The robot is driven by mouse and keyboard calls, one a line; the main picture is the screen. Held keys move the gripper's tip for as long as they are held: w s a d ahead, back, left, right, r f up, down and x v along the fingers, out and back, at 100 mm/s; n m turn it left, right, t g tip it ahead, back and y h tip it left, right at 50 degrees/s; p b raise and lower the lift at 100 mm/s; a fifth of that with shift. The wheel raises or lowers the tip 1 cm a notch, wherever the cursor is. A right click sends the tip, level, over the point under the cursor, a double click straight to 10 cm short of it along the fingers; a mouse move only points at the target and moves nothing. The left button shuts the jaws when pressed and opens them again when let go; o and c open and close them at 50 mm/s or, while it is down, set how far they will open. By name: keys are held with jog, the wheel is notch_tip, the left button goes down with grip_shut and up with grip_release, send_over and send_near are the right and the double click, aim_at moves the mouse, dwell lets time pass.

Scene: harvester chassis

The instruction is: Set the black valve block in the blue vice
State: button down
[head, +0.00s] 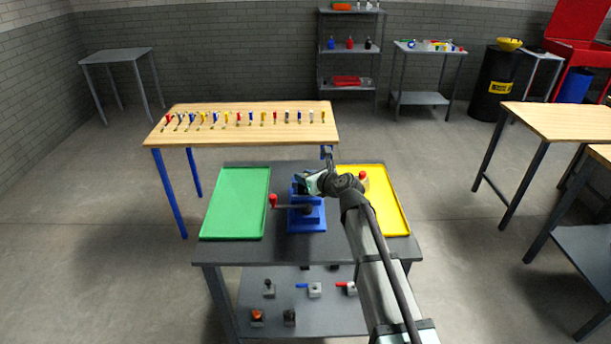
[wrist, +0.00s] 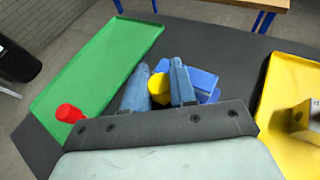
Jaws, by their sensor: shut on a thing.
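The blue vice (head: 306,218) stands on the dark bench between two trays, with a red-knobbed handle (head: 273,200) at its left. In the wrist view, part of the vice (wrist: 205,82) shows behind the fingers and its red knob (wrist: 70,113) at the left. My gripper (head: 303,183) is over the vice. In the wrist view, my gripper (wrist: 160,78) is shut on the valve block, of which only a round yellow top (wrist: 159,89) shows between the fingers. Its black body is hidden, so I cannot tell whether it touches the vice.
A green tray (head: 237,203) lies left of the vice and looks empty. A yellow tray (head: 390,205) lies right, holding a grey block (wrist: 303,118). Several valve parts stand on the lower shelf (head: 300,300). A wooden table (head: 245,135) with coloured tools stands behind.

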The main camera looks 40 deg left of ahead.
jog(key=shift+f, duration=0.35)
jog(key=c, duration=0.8)
grip_release()
jog(key=v, duration=1.3)
jog(key=shift+s+d+r, duration=0.15)
jog(key=shift+d+r, duration=0.1)
jog(key=shift+d, duration=0.05)
